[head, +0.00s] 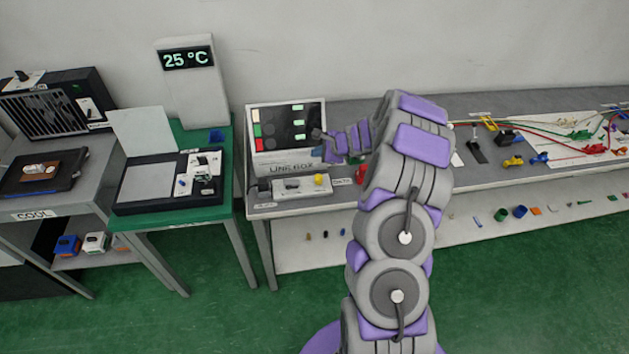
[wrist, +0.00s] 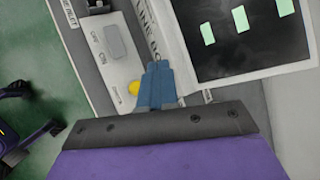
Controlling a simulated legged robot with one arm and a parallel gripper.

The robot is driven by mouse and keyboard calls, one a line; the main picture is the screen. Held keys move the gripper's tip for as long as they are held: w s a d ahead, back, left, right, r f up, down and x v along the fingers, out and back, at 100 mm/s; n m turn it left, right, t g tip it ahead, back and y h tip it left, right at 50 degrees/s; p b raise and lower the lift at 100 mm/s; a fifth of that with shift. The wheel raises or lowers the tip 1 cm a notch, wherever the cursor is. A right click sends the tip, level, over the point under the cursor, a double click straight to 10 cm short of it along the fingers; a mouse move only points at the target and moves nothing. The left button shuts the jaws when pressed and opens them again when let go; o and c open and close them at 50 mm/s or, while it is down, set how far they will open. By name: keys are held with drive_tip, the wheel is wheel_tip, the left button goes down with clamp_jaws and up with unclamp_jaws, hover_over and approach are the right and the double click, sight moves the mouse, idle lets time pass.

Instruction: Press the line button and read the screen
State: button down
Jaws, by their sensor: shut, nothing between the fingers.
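The line box (head: 286,160) stands at the back left of the long bench. Its dark screen (head: 292,126) shows a column of pale, green and red patches at left and small pale green bars at right. The wrist view shows part of this screen (wrist: 235,50) with three pale green bars. A yellow button (head: 319,179) sits on the light panel in front of the box; it also shows in the wrist view (wrist: 133,87). My gripper (head: 318,134) is shut and empty in front of the screen. In the wrist view its fingertips (wrist: 158,66) lie just right of the button; contact cannot be told.
A grey switch (head: 292,184) lies left of the button on the panel. A green table (head: 130,219) with a "25 °C" display (head: 187,58) stands to the left. Cables and small parts lie on the bench at right. Green floor (head: 200,320) is free in front.

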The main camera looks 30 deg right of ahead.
drive_tip(key=d, duration=0.4)
drive_tip(key=b, duration=0.2)
hover_over(321, 178)
drive_tip(key=a, duration=0.2)
wheel_tip(321, 178, down, 2)
drive_tip(key=f, duration=0.1)
drive_tip(key=d+f+b, duration=0.2)
drive_tip(key=f+b, duration=0.1)
drive_tip(key=d+f+b, duration=0.1)
drive_tip(key=f, duration=0.1)
drive_tip(key=shift+w+d+f, duration=0.15)
drive_tip(key=shift+d+f, duration=0.05)
drive_tip(key=shift+d, duration=0.1)
drive_tip(key=shift+a+f+b, duration=0.2)
drive_tip(key=shift+f+b, duration=0.05)
drive_tip(key=shift+b, duration=0.15)
drive_tip(key=shift+a, duration=1.3)
drive_tip(key=shift+d+f, duration=0.15)
drive_tip(key=shift+d, duration=1.1)
drive_tip(key=shift+a, duration=1.1)
drive_tip(key=shift+d, duration=0.95)
drive_tip(key=shift+a, duration=0.75)
drive_tip(key=shift+d, duration=0.5)
drive_tip(key=shift+d+f, duration=0.25)
drive_tip(key=shift+d, duration=0.05)
drive_tip(key=shift+a, duration=0.4)
